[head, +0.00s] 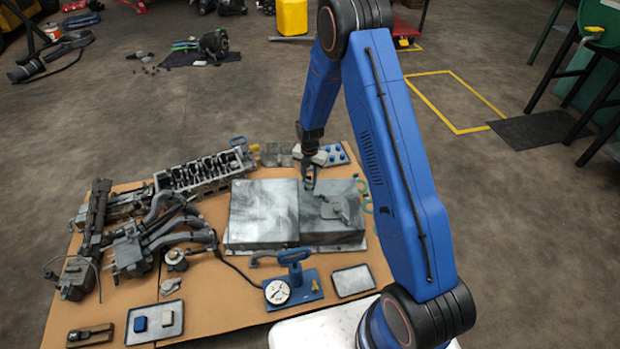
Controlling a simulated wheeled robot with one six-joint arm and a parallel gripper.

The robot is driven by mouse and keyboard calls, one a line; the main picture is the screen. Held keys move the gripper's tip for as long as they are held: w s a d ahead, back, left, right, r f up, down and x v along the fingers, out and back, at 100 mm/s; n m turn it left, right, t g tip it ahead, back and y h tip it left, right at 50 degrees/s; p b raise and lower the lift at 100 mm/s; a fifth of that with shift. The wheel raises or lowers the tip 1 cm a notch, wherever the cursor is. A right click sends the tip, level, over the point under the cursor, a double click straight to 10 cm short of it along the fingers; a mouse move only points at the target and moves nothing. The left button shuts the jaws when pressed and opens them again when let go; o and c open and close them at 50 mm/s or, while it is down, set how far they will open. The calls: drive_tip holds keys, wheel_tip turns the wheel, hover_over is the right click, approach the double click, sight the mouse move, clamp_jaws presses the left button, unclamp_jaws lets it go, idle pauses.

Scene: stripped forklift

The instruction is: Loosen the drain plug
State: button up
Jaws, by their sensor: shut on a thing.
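A grey metal oil pan (263,213) lies upside down on the cardboard mat, with a raised left part and a right part (330,235) divided by a step. My gripper (309,184) points down at the far end of this step. Its fingers are shut on a small part there, which fits the drain plug. The plug itself is mostly hidden by the fingers and too small to make out. A grey fitting (341,208) sits on the right part of the pan, just right of the fingers.
A blue-based dial gauge (277,291) and an empty tray (353,281) lie in front of the pan. A manifold (165,235) and a cylinder head (203,172) lie left. A tray with blue parts (333,154) stands behind. Cardboard (215,308) is bare at front.

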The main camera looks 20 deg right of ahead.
drive_tip(key=n, duration=0.5)
drive_tip(key=shift+a, duration=0.1)
idle(0.3)
drive_tip(key=o, duration=0.9)
drive_tip(key=shift+r, duration=0.2)
drive_tip(key=shift+r, duration=2.15)
